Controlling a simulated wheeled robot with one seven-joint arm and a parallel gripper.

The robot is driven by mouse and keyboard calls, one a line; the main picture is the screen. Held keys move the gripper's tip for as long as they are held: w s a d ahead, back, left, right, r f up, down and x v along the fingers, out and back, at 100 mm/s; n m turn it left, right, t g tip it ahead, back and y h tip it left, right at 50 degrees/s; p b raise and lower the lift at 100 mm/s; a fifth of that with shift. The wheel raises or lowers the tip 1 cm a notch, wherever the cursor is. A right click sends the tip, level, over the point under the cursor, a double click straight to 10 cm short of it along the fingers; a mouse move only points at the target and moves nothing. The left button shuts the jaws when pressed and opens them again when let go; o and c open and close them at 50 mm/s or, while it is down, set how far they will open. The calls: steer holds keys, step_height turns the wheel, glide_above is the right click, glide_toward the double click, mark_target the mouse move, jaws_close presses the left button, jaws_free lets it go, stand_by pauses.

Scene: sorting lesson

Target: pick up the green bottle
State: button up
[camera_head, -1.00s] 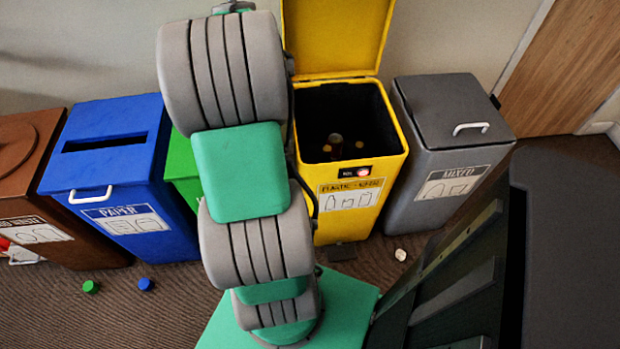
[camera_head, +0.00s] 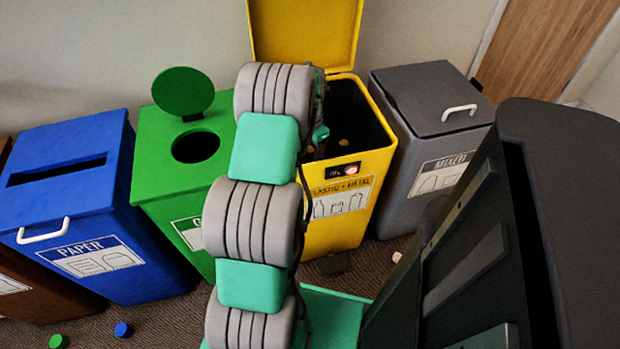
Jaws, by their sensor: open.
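I cannot make out a green bottle in the head view. My arm, grey and teal, rises through the middle of the picture and bends over the front left of the open yellow plastic and metal bin (camera_head: 379,160). My gripper is hidden behind the arm, so its fingers do not show. A small teal part shows at the arm's right edge, over the bin's opening; I cannot tell what it belongs to. Small yellowish things (camera_head: 344,142) lie in the dark inside of the bin.
A green bin (camera_head: 150,160) with its round lid raised stands left of the yellow one. Beyond it are a blue paper bin (camera_head: 75,205) and a brown bin (camera_head: 30,310). A grey mixed bin (camera_head: 415,185) stands right. Green (camera_head: 59,341) and blue (camera_head: 123,329) caps lie on the floor.

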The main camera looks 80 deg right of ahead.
steer(key=shift+r, duration=0.1)
jaws_close()
stand_by(0.4)
stand_by(0.8)
